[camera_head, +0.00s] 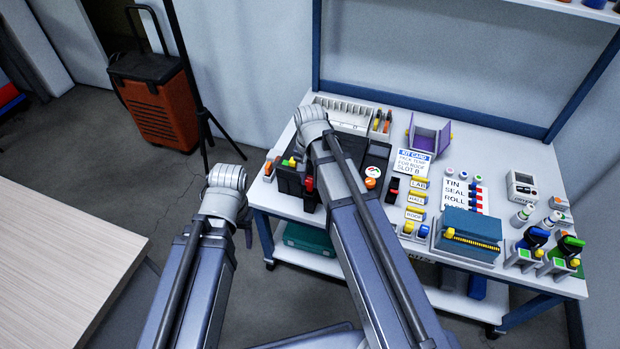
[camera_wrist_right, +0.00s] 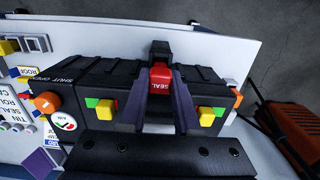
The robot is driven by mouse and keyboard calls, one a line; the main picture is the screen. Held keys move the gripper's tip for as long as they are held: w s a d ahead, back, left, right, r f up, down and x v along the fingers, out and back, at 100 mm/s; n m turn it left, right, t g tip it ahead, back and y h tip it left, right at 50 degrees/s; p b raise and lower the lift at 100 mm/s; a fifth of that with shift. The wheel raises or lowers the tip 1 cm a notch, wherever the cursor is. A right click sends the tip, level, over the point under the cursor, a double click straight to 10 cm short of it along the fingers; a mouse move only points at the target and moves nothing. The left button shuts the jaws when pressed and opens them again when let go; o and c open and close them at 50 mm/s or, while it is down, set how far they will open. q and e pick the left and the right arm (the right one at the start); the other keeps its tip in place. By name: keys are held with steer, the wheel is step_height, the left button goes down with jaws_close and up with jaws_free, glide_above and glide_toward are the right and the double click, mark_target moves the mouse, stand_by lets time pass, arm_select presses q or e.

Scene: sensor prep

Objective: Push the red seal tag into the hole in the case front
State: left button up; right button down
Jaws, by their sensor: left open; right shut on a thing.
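The black case (camera_head: 288,183) sits at the left end of the workbench, partly hidden by my right arm. In the right wrist view, its dark front (camera_wrist_right: 133,73) has a yellow-and-green latch on each side. The red seal tag (camera_wrist_right: 162,77), marked SEAL, is between the fingertips of my right gripper (camera_wrist_right: 163,88), shut on it at the middle of the case front. The fingers and tag hide the hole, so I cannot tell whether the tag is in it. My left gripper (camera_head: 248,237) is mostly hidden by its arm, left of the bench and away from the case.
A round white-green-red sticker (camera_wrist_right: 64,122) and an orange knob (camera_wrist_right: 47,102) are beside the case. A kit card (camera_head: 411,163), blue box (camera_head: 468,229) and small bottles stand farther right. An orange wheeled case (camera_head: 160,105) is on the floor behind. A pale table (camera_head: 60,265) is at left.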

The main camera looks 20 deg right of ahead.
steer(key=shift+f+b, duration=1.55)
steer(key=shift+b, duration=0.05)
stand_by(4.8)
steer(key=shift+c, duration=1.5)
jaws_free()
steer(key=shift+r, duration=0.15)
